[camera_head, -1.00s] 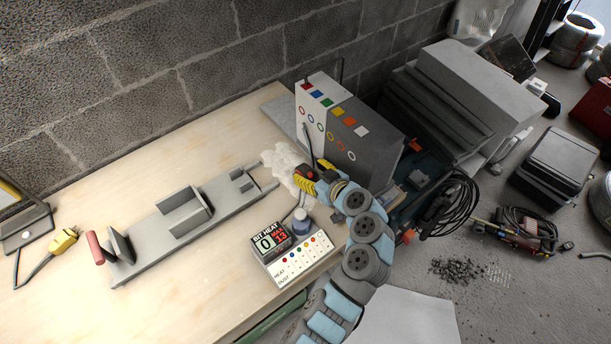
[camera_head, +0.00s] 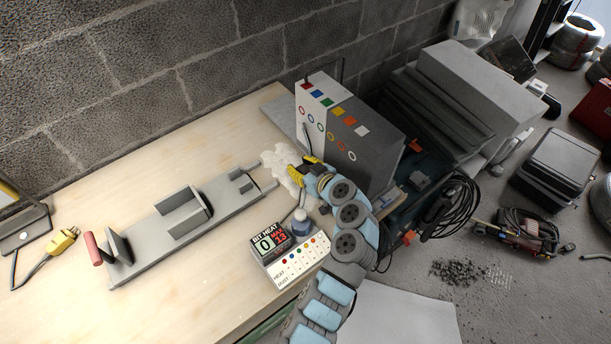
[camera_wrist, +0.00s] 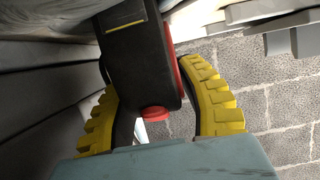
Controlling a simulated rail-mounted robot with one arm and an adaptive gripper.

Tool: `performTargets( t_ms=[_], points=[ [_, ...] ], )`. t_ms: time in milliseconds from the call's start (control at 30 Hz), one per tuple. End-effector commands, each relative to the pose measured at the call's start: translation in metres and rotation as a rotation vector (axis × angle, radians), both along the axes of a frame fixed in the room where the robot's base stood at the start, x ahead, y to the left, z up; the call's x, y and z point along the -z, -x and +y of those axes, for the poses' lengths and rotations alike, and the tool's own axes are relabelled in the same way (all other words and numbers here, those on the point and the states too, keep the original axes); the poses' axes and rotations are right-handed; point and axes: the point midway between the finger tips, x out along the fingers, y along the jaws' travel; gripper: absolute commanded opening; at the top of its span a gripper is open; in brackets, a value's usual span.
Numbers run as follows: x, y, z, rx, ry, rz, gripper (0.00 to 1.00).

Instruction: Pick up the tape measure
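The tape measure is a black case with red edges and a thin yellow stripe. In the wrist view the tape measure (camera_wrist: 145,60) sits between the two yellow ribbed fingers of my gripper (camera_wrist: 155,100), which press on it from both sides. In the head view my gripper (camera_head: 303,171) is at the right end of the workbench, in front of the grey box with coloured marks. There the tape measure (camera_head: 312,159) is small and mostly hidden by the fingers. I cannot tell its exact height above the bench.
The grey box with coloured squares (camera_head: 365,145) stands close behind my gripper. A crumpled white cloth (camera_head: 281,160) lies beside it. The heat display unit (camera_head: 297,262) and a blue-capped bottle (camera_head: 301,222) stand in front. A grey fixture (camera_head: 190,215) lies left; bare bench surrounds it.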

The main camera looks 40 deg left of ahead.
Motion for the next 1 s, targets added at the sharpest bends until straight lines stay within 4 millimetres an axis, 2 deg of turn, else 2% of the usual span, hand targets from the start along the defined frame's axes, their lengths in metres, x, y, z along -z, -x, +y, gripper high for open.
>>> performTargets(
  t_ms=[33,100,600,733,833,1000],
  points=[
    [0.000,0.000,0.000,0.000,0.000,0.000,0.19],
    [0.000,0.000,0.000,0.000,0.000,0.000,0.00],
    [-0.003,0.000,0.000,-0.001,0.000,0.000,0.00],
    [-0.016,0.000,0.000,-0.001,-0.001,-0.003,0.00],
    [-0.035,0.000,0.000,-0.001,-0.002,-0.005,0.00],
    [-0.052,0.014,-0.009,0.001,-0.002,-0.003,0.00]
  ],
)
